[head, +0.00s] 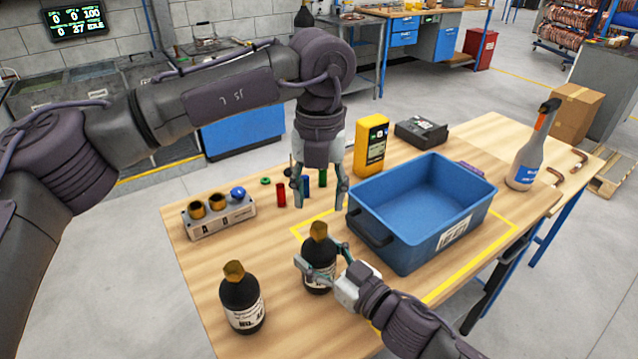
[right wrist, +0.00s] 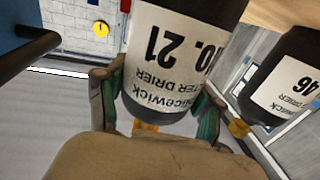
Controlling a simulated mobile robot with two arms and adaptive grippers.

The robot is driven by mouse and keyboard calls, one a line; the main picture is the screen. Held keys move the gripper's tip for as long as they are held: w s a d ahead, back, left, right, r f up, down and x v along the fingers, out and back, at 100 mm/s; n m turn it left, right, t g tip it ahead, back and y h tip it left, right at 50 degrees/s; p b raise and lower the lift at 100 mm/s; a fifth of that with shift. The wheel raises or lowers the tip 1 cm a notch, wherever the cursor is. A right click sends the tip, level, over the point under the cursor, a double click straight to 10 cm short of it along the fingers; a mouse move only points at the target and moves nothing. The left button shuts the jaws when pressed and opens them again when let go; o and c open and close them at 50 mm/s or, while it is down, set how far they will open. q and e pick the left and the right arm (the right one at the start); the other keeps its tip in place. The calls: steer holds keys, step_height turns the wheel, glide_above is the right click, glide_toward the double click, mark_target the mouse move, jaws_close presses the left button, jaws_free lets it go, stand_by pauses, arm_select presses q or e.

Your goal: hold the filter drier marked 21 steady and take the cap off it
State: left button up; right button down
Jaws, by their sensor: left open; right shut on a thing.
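The filter drier marked 21 is a black bottle with a white label, upright on the table in the head view (head: 318,275); its number shows upside down in the right wrist view (right wrist: 170,55). A brass cap (head: 318,230) sits on its top. My right gripper (head: 322,260) is shut around the drier's body, one finger on each side; its fingers also show in the right wrist view (right wrist: 155,110). My left gripper (head: 320,203) points down above the cap, fingers apart and empty, with a gap between fingertips and cap.
A second black drier, marked 46 in the right wrist view (right wrist: 290,80), stands front left with a brass cap (head: 241,305). A blue bin (head: 425,240) is close on the right. A fittings block (head: 220,217), small coloured cylinders, a yellow meter (head: 371,146) and a spray bottle (head: 530,150) stand farther off.

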mark_target(319, 225)
arm_select(q)
steer(key=m, duration=0.4)
steer(key=shift+r, duration=0.2)
arm_select(e)
steer(key=shift+f, duration=0.1)
arm_select(q)
steer(key=m, duration=0.4)
steer(key=shift+r+m, duration=0.2)
steer(key=shift+m, duration=0.1)
steer(key=m, duration=0.6)
steer(key=shift+r, duration=0.3)
steer(key=m, duration=0.4)
steer(key=shift+r, duration=0.1)
steer(key=shift+f, duration=3.95)
